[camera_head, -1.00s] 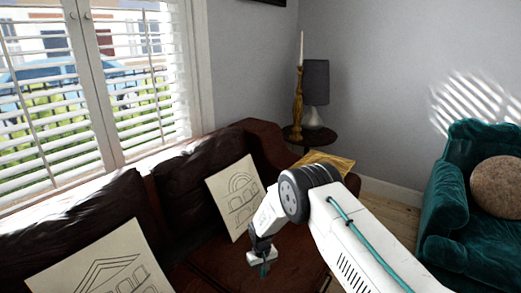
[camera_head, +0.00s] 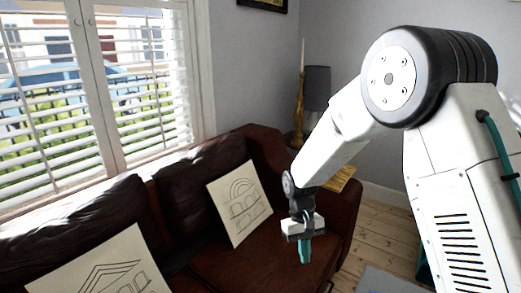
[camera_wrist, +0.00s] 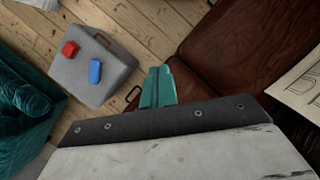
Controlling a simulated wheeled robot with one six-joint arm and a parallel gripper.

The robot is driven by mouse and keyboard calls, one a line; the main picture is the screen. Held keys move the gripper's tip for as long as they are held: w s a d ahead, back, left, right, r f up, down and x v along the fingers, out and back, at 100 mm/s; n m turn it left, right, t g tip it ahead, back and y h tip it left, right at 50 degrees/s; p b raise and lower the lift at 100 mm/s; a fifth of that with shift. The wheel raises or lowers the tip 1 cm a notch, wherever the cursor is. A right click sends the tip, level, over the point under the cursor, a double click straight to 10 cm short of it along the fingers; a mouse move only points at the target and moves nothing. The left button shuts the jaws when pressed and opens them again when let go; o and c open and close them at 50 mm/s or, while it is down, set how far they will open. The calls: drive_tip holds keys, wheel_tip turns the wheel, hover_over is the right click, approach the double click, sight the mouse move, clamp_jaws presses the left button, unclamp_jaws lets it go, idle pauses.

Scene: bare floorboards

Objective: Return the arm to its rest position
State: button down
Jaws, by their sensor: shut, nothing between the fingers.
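My gripper (camera_head: 305,250) hangs pointing down in front of the brown leather sofa in the head view. Its teal fingers are together with nothing between them. In the wrist view the closed fingers (camera_wrist: 157,86) point toward the floor, between the sofa seat (camera_wrist: 225,50) and a grey ottoman. My white arm is bent, with its large black joint high at the right of the head view.
The grey ottoman (camera_wrist: 88,65) carries a red block (camera_wrist: 70,48) and a blue block (camera_wrist: 95,71). A teal armchair (camera_wrist: 25,110) stands beyond it. Two drawn cushions (camera_head: 240,200) lie on the sofa. A lamp (camera_head: 316,88) stands behind. Bare floorboards (camera_head: 385,230) show between.

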drive_tip(key=s+d+r+m+t, duration=0.1)
drive_tip(key=s+d+r, duration=0.3)
drive_tip(key=s+r, duration=0.4)
drive_tip(key=s+d+r+m+t, duration=0.1)
drive_tip(key=s+d+r+t, duration=0.1)
drive_tip(key=s+d+r, duration=0.3)
drive_tip(key=s+d+r+m+t+y, duration=0.1)
drive_tip(key=s+d+r, duration=0.4)
drive_tip(key=s+r, duration=0.7)
drive_tip(key=shift+s+t, duration=0.6)
drive_tip(key=shift+s, duration=1.55)
